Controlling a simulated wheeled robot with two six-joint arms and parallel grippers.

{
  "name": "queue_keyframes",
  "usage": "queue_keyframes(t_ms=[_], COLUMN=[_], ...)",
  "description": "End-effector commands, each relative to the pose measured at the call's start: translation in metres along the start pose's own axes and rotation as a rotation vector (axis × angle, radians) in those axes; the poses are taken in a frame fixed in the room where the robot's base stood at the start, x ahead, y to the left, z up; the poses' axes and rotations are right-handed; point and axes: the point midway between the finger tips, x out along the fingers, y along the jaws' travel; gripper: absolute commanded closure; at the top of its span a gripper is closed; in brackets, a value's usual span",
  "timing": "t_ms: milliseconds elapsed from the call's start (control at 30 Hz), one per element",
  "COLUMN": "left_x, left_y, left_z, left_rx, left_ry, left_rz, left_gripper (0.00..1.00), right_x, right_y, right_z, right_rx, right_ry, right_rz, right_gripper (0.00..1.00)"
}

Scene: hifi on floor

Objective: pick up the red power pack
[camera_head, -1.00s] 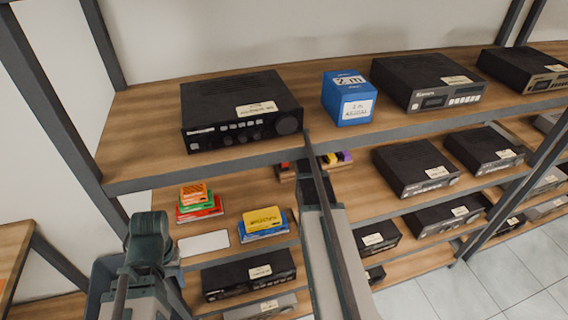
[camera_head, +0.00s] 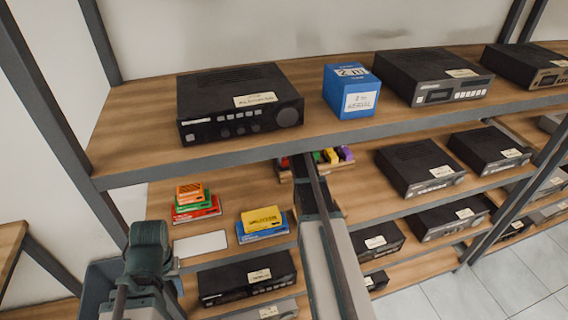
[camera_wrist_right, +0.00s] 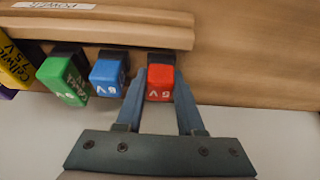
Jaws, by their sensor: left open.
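The red power pack (camera_wrist_right: 160,80) stands in a wooden rack (camera_wrist_right: 110,32), between the two fingers of my right gripper (camera_wrist_right: 160,82). The fingers lie close along its sides; whether they press on it is unclear. In the head view a small part of the red pack (camera_head: 284,162) shows left of my right arm (camera_head: 325,225), under the upper shelf edge, and the right fingers are hidden. My left gripper (camera_head: 148,240) is at the lower left in front of the shelves, open, with its fingers hard to make out. It is away from the pack.
Blue (camera_wrist_right: 109,74) and green (camera_wrist_right: 63,78) packs stand beside the red one, then a yellow one (camera_wrist_right: 12,65). The upper shelf (camera_head: 140,128) overhangs the rack. Stacked small boxes (camera_head: 195,203) and a yellow box (camera_head: 262,219) lie on the middle shelf. A blue box (camera_head: 351,92) is above.

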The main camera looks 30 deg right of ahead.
Motion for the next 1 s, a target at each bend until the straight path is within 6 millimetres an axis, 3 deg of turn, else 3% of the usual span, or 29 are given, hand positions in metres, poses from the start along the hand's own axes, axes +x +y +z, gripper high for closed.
queue_keyframes(t_ms=[33,167,667,1000], left_x=[0.000,0.000,-0.004,-0.028], left_y=[0.000,0.000,0.000,-0.003], left_z=[0.000,0.000,0.000,0.002], left_rx=[0.000,0.000,0.000,0.001], left_ry=[0.000,0.000,0.000,0.000], left_rz=[0.000,0.000,0.000,0.000], left_gripper=[0.50,0.50,0.50,0.50], right_x=[0.000,0.000,-0.004,-0.026], right_y=[0.000,0.000,0.000,0.000], right_z=[0.000,0.000,-0.002,-0.011], right_rx=[0.000,0.000,0.000,0.000], right_ry=[0.000,0.000,0.000,0.000], right_rz=[0.000,0.000,0.000,0.000], right_gripper=[0.78,1.00,1.00,1.00])
